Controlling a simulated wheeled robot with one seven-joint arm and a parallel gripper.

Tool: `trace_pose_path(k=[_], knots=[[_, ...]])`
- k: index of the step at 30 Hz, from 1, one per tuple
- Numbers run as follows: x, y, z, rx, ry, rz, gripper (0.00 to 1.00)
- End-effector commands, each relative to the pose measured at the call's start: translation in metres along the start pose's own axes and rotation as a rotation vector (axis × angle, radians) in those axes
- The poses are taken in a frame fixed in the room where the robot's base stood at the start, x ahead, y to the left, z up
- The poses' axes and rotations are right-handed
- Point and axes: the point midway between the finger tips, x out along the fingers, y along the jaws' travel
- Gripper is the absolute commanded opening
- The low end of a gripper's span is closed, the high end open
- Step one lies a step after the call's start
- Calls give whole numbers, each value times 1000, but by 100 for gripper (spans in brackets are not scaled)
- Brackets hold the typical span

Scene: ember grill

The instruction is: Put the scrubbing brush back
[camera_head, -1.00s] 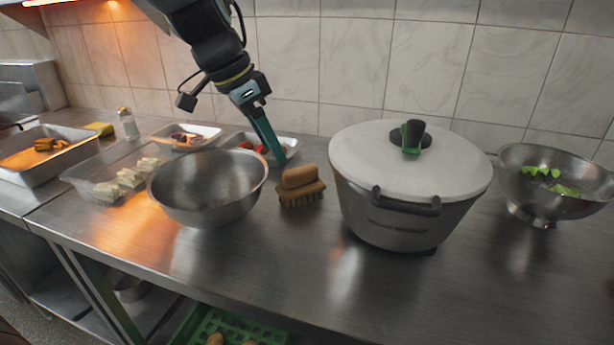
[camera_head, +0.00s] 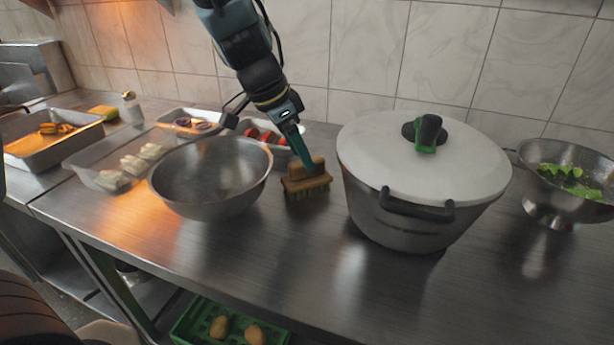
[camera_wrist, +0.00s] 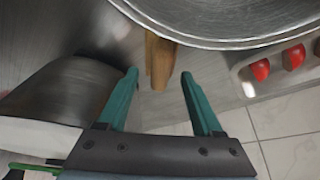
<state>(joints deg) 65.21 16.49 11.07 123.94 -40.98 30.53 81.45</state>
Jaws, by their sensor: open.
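The scrubbing brush (camera_head: 306,184) has a wooden body and stands bristles down on the steel counter, between the steel bowl and the lidded pot. My gripper (camera_head: 306,163) is just above and behind the brush's handle in the head view. In the wrist view the brush's wooden handle (camera_wrist: 161,60) lies ahead of the gap between my gripper's two green fingers (camera_wrist: 160,78). The fingers are apart with nothing held between them. Whether a finger touches the brush, I cannot tell.
The steel bowl (camera_head: 190,205) is close left of the brush, and the large pot (camera_head: 410,222) with a white lid is close right. Trays of food (camera_head: 270,133) stand behind. A colander (camera_head: 555,205) with greens is at the right. The counter's front (camera_head: 310,255) is clear.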

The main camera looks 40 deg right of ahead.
Motion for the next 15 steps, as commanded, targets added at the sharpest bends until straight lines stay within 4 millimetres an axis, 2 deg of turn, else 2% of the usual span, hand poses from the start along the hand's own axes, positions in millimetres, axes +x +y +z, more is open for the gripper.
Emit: trace_pose_path(k=[7, 15], knots=[[32, -1, -2, -2, -2, 2, 68], [38, -1, -2, -1, 0, 0, 68]])
